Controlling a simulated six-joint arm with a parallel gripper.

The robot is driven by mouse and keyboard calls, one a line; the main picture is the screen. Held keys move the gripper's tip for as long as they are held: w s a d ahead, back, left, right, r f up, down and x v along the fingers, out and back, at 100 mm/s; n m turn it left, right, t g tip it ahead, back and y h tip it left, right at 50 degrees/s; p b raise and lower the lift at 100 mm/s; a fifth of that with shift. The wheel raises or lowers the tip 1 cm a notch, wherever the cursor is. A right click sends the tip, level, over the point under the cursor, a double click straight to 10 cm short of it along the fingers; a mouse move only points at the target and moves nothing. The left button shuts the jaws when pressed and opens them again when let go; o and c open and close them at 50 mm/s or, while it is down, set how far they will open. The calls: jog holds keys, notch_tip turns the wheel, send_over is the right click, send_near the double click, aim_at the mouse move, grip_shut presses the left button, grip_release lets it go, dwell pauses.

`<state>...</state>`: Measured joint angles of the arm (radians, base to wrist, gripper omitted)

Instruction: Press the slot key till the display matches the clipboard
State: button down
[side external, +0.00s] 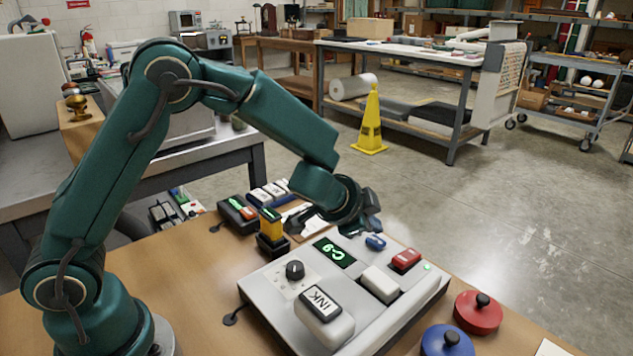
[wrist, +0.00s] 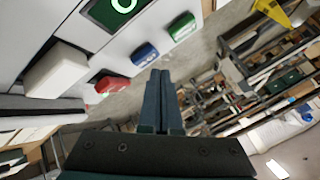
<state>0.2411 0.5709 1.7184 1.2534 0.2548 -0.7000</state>
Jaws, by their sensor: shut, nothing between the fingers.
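A light grey console (side external: 262,282) stands on the table, its dark display (side external: 334,252) showing "C-9" in green. Its keys include a white one (side external: 380,284), a red one (side external: 405,260) and a blue one (side external: 375,243). The wrist view also shows a green key (wrist: 182,27), beside the blue one; only part of the display (wrist: 112,12) shows there. I cannot tell which is the slot key. My gripper (side external: 372,226) is shut and empty above the console's far edge; its fingers (wrist: 162,78) touch no key. A brown board with white paper, perhaps the clipboard (side external: 296,208), is partly hidden, its writing unreadable.
A white block labelled INK (side external: 323,308) and a black knob (side external: 295,270) are on the console's near side. A red round piece (side external: 478,313) and a blue one (side external: 447,342) lie to the right. A yellow-topped stamp (side external: 270,226) stands behind the console.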

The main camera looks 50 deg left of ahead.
aim_at(370, 242)
jog(key=shift+f, duration=0.1)
dwell(0.4)
jog(key=shift+f, duration=0.35)
jog(key=shift+f, duration=0.5)
dwell(0.6)
jog(key=shift+r, duration=0.95)
jog(key=shift+r, duration=2.5)
